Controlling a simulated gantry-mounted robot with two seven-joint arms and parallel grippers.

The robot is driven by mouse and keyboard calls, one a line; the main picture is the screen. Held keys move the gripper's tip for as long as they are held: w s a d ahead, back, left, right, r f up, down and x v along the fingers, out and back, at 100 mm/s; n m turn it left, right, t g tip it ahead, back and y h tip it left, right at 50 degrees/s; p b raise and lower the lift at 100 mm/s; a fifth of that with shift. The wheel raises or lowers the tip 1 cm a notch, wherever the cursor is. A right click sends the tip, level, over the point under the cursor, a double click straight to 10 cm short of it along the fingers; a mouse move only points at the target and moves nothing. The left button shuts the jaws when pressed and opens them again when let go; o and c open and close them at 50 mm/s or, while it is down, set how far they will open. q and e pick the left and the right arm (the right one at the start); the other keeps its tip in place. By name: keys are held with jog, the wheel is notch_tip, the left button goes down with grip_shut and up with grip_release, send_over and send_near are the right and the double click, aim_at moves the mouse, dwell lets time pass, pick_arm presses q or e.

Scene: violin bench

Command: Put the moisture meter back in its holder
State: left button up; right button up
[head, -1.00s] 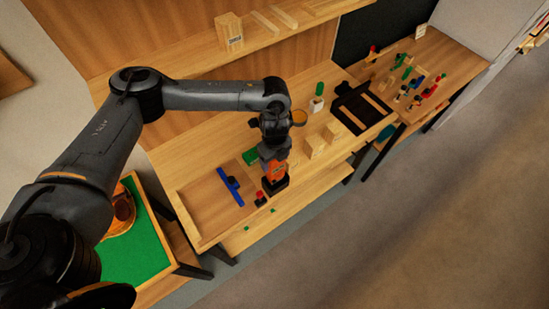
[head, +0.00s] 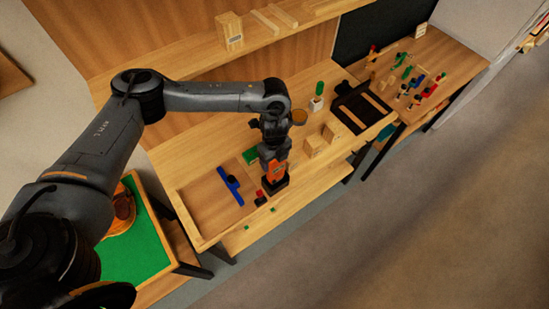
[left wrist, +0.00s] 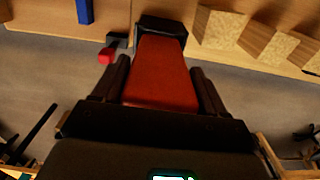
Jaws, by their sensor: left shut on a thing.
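My left gripper (head: 274,158) is shut on the orange-red moisture meter (head: 276,171), above the bench's front edge. In the left wrist view the meter's red body (left wrist: 160,72) lies between the two dark fingers of my gripper (left wrist: 162,85). A black block-like part (head: 275,185) is at the meter's lower end, and it also shows in the left wrist view (left wrist: 161,27). I cannot tell whether this black part is the holder or the meter's own end. My right gripper is not in view.
A small red-topped black item (head: 261,197) is just left of the meter. A blue tool (head: 230,186) lies farther left on the bench (head: 200,200). Wooden blocks (head: 315,146) stand to the right. A green-topped side table (head: 135,255) holds a violin (head: 122,212).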

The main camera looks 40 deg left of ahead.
pick_arm(q)
jog(key=shift+f+b, duration=0.4)
jog(key=shift+f, duration=0.4)
jog(key=shift+f+b, duration=0.75)
jog(key=shift+f, duration=0.6)
jog(key=o, duration=1.3)
jog(key=shift+c, duration=0.2)
jog(key=shift+r, duration=0.1)
